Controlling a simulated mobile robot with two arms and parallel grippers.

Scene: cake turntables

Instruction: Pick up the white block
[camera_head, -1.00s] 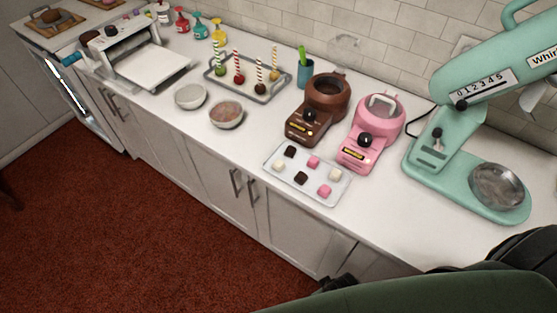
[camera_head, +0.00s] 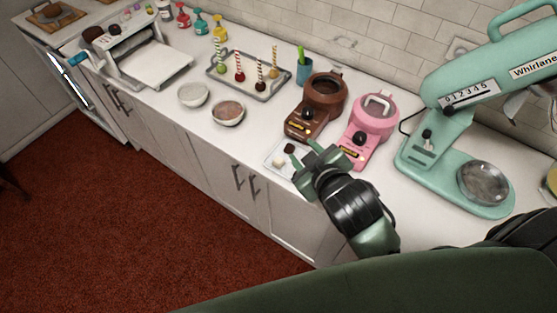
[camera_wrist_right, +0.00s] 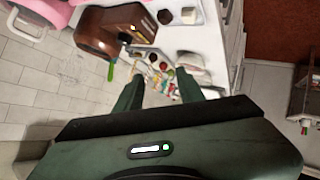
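A small white block (camera_head: 279,163) lies at the left end of the pale tray (camera_head: 270,158), below a dark brown block (camera_head: 289,149). My right gripper (camera_head: 304,165) is over the tray, just right of the white block, with its two fingers spread and nothing seen between them. The gripper and wrist hide the rest of the tray and its other blocks. In the right wrist view a white block (camera_wrist_right: 188,15) and a dark block (camera_wrist_right: 164,17) show at the top, beyond the open fingers. My left gripper is not in view.
A brown melting pot (camera_head: 325,92) and a pink one (camera_head: 372,118) stand just behind the tray. A mint stand mixer (camera_head: 450,175) is to the right. Two bowls (camera_head: 193,95) and a cake-pop tray (camera_head: 247,82) are to the left. The counter's front edge is close by.

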